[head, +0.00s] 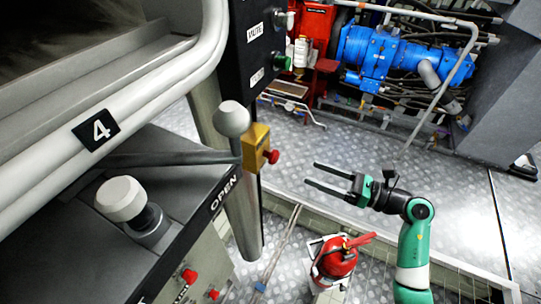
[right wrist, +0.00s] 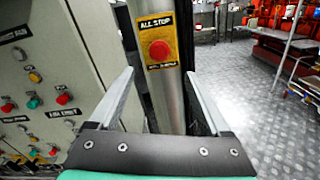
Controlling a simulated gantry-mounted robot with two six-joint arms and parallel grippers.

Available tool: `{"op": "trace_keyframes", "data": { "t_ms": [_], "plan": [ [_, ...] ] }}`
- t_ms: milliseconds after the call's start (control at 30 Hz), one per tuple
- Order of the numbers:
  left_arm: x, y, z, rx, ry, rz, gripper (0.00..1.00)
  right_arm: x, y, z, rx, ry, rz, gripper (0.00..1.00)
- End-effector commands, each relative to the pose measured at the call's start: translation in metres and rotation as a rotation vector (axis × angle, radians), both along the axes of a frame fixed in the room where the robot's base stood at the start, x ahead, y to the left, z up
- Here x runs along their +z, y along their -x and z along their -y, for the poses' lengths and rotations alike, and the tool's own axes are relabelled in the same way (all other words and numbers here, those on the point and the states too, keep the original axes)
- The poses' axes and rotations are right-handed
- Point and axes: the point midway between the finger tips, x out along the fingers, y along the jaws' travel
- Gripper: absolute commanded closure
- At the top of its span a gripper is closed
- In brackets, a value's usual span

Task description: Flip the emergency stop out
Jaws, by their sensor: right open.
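The emergency stop is a red mushroom button (head: 272,157) on a yellow box (head: 255,148), fixed to a grey vertical post. In the right wrist view the red button (right wrist: 160,51) sits on a yellow plate marked "ALL STOP" (right wrist: 153,24). My right gripper (head: 310,174) is open and empty, its fingers pointing left toward the post, a little right of and below the button in the head view. In the right wrist view the button lies beyond and between the two open fingers (right wrist: 163,95), apart from them. My left gripper is not in view.
A grey lever with a round knob (head: 232,119) reaches close to the yellow box. A control panel with several coloured buttons (right wrist: 35,100) stands left of the post. Metal floor (head: 330,145) is open to the right.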

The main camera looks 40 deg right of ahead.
Motion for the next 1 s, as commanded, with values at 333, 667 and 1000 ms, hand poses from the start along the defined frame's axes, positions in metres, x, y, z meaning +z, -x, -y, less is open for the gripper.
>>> {"op": "trace_keyframes", "data": {
  "t_ms": [333,667,1000],
  "plan": [
    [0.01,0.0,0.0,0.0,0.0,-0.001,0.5,0.003,-0.063,-0.025,0.007,-0.001,0.003,0.19],
    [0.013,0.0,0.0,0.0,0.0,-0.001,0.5,0.001,-0.105,-0.04,0.002,0.0,0.003,0.19],
    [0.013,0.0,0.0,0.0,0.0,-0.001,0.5,0.001,-0.106,-0.04,0.001,0.0,0.004,0.35]
  ]
}}
